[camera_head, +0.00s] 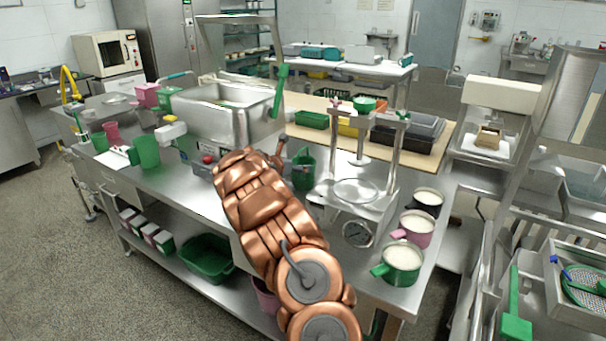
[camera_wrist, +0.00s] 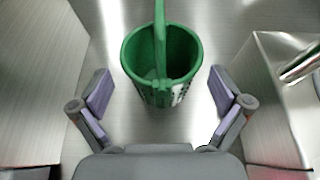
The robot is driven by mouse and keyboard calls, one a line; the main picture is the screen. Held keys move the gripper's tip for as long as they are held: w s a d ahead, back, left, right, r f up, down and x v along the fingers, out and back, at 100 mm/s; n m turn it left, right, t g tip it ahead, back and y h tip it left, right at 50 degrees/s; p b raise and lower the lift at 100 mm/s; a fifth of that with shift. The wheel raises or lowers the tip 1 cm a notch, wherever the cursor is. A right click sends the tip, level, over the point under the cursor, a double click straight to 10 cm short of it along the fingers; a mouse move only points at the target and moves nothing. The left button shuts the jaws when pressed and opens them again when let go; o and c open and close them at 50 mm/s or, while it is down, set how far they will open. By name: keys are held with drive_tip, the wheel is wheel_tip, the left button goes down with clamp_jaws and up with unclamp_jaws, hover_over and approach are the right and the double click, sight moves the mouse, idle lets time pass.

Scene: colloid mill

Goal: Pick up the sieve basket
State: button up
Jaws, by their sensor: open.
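The green sieve basket (camera_wrist: 160,97) stands upright on the steel table in the wrist view. It has holes in its wall and a handle rising over its mouth. It also shows in the head view (camera_head: 304,172), just right of the end of my arm. My gripper (camera_wrist: 161,82) is open and empty, with one purple-padded finger on each side of the basket in the picture. Gaps show between both fingers and the basket wall. In the head view my copper-coloured arm hides most of the gripper.
Cups of white content, including a green one (camera_head: 401,262), line the right edge. In the wrist view steel walls flank both sides.

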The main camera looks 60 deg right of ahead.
sight(309, 163)
drive_tip(key=shift+p+x, duration=0.65)
drive_tip(key=shift+x, duration=2)
drive_tip(key=shift+r, duration=0.15)
drive_tip(key=shift+c, duration=0.3)
drive_tip(key=c, duration=0.8)
